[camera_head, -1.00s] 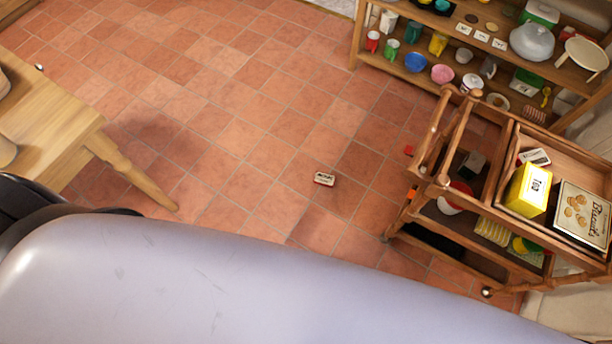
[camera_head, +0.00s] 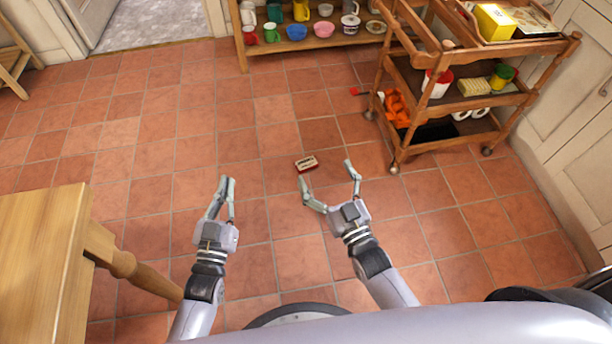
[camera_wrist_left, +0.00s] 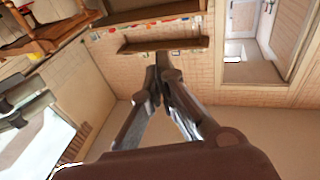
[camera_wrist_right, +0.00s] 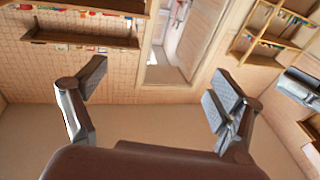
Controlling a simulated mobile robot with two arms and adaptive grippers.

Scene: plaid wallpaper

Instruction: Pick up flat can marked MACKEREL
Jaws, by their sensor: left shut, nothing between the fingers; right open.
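A small flat can (camera_head: 306,163), red and dark with a pale label, lies on the tiled floor in the head view. Its lettering is too small to read. My right gripper (camera_head: 328,181) is open and empty, and in the picture its fingers spread just below and to the right of the can. It also shows open in the right wrist view (camera_wrist_right: 160,85). My left gripper (camera_head: 226,184) is shut and empty, left of the can; its fingers meet in the left wrist view (camera_wrist_left: 158,75). Neither wrist view shows the can.
A wooden trolley (camera_head: 458,104) stands right of the can. A wooden table (camera_head: 40,240) is at the left. A low shelf (camera_head: 290,48) with mugs and bowls is at the back. The floor around the can is clear.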

